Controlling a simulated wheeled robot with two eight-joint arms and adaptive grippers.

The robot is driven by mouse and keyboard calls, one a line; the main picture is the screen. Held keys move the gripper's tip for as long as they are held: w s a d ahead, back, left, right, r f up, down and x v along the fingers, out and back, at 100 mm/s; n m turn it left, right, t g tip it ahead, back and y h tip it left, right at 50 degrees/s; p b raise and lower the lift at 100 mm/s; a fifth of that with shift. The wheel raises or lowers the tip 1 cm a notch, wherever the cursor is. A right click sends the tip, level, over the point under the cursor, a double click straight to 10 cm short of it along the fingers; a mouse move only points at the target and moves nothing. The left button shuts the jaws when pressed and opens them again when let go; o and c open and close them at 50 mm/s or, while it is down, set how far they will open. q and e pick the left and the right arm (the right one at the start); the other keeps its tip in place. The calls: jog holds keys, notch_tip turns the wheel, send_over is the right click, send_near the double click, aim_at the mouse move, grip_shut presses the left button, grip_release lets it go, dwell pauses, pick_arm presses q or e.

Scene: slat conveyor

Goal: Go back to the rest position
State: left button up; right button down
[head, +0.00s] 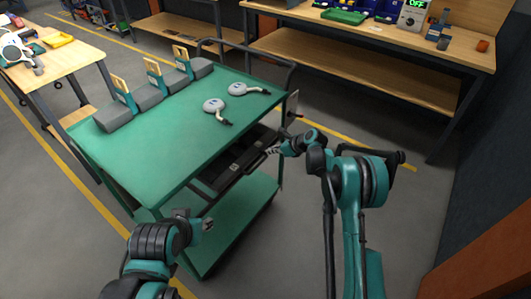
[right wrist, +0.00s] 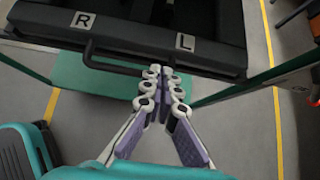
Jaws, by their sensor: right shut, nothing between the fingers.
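My right gripper (head: 271,152) is shut and empty beside the cart's right side. In the right wrist view its fingertips (right wrist: 163,84) are together, just in front of the handle bar (right wrist: 120,68) of a black drawer (right wrist: 140,30) with labels R and L. I cannot tell whether they touch the bar. The drawer also shows in the head view (head: 236,158), below the green cart top. My left gripper (head: 205,224) is low near the cart's front corner. It is small and I cannot tell its jaw state.
The green cart (head: 150,140) carries two grey-white round-headed tools (head: 215,106) (head: 238,90) and several grey holders (head: 148,95). A workbench (head: 380,45) stands behind, a wooden table (head: 60,62) at left.

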jog(key=s+d+r+n+h, duration=0.2)
jog(key=s+d+r+n, duration=0.3)
jog(key=s+r, duration=0.5)
jog(key=s+d+r+n+h, duration=0.2)
jog(key=s+d+r+n, duration=0.1)
jog(key=s+r+n, duration=0.55)
jog(key=s+d+n+h, duration=0.1)
jog(key=s+d+n, duration=0.1)
jog(key=s, duration=0.6)
jog(key=s+d+n+t+h, duration=0.1)
jog(key=s+d+n, duration=0.2)
jog(key=s, duration=0.6)
jog(key=s+d+n+h, duration=0.1)
jog(key=s+d+n, duration=0.2)
jog(key=s+n, duration=0.3)
jog(key=shift+s+r+t+h, duration=0.3)
jog(key=shift+s+h, duration=0.1)
jog(key=shift+s, duration=0.8)
jog(key=shift+n, duration=0.35)
